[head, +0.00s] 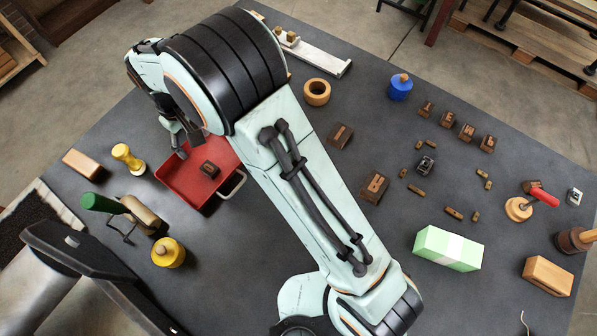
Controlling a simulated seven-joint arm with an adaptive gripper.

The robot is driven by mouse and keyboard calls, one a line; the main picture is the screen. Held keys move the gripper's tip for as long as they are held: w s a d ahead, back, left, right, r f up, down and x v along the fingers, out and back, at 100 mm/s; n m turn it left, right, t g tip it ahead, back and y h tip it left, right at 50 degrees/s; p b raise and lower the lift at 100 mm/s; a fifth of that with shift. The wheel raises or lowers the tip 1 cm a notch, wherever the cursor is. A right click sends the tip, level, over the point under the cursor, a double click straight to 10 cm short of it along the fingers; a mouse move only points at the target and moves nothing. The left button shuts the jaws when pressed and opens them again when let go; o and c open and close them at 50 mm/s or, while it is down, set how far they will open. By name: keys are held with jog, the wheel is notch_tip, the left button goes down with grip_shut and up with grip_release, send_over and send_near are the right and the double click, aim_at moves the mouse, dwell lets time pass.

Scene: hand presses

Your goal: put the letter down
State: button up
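A dark brown block (210,169), which looks like a letter block, lies in the red tray (184,192). My gripper (181,150) points down at the tray's upper left edge, to the left of and above the block in the picture. A gap shows between its visible fingertip and the block. My arm hides part of the gripper, and the finger opening is too small to tell. More brown letter blocks stand on the dark table: a larger one (374,187), one above it (340,135) and several in a slanting row (467,131) at right.
A wooden ring (317,92), blue pot (400,87) and green box (448,248) stand right of my arm.

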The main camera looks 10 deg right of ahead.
jog(key=s+d+r+m, duration=0.2)
jog(key=s+d+r, duration=0.1)
jog(key=d+r, duration=0.5)
jog(key=s+d+r+m, duration=0.2)
jog(key=s+d+m, duration=0.1)
jog(key=s+d, duration=0.4)
jog(key=s+d+r+m, duration=0.1)
jog(key=s+d+m, duration=0.1)
jog(key=s+d, duration=0.5)
jog(key=s, duration=0.5)
jog(key=shift+d+r+m+y, duration=0.35)
jog(key=shift+d+m+y, duration=0.05)
